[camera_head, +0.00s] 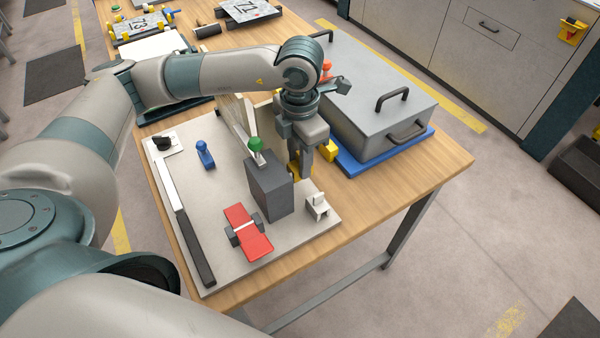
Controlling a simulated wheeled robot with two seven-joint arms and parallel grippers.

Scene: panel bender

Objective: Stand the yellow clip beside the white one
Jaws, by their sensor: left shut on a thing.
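My left gripper (302,172) reaches down just behind a dark grey block and is shut on a yellow piece, which appears to be the yellow clip (293,171). Its lower part is partly hidden by the block and the fingers. The white clip (317,206) stands on the pale board near its right front corner, in front of and a little right of the gripper. It is apart from the yellow piece. My right gripper is not in view.
The pale board (205,265) carries a dark grey block (270,188), a red plate (248,232), a blue piece (205,154) and a dark bar (194,245). Another yellow piece (328,151) lies right of the gripper. A grey lidded box (365,95) stands behind on a blue base.

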